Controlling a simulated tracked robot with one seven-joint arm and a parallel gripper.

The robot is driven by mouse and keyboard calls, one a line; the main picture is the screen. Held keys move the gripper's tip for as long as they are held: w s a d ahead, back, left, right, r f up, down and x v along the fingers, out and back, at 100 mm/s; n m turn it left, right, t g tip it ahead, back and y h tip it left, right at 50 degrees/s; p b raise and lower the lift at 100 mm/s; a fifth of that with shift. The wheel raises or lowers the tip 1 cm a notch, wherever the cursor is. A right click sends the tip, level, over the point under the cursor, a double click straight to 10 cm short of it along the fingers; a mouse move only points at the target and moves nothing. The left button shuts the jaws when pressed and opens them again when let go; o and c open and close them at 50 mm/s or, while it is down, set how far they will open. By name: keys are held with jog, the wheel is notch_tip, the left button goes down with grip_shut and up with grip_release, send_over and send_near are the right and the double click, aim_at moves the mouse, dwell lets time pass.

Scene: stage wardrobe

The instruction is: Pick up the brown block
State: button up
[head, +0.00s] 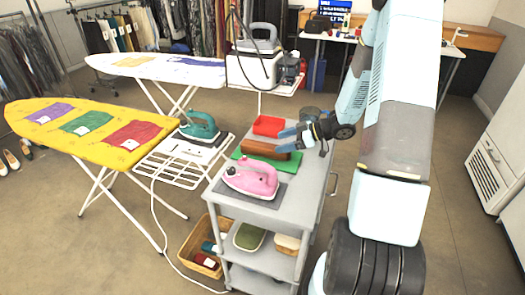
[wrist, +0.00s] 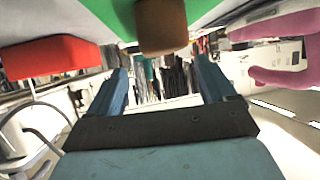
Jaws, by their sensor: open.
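The brown block (head: 262,149) lies on the green mat (head: 240,154) on top of the grey cart, between a red tray and a pink iron. My gripper (head: 284,139) is open and empty at the block's right end, and in the head view one finger overlaps that end. In the wrist view, the block (wrist: 162,27) shows its end at the top centre, sideways between my two fingertips (wrist: 161,66) but apart from them.
The pink iron (head: 251,177) stands near the cart's front edge. The red tray (head: 268,126) lies behind the block. A teal iron (head: 199,125) rests on an ironing board's end at left.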

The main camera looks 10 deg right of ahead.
aim_at(267, 146)
jog(key=x, duration=0.5)
jog(key=c, duration=1.4)
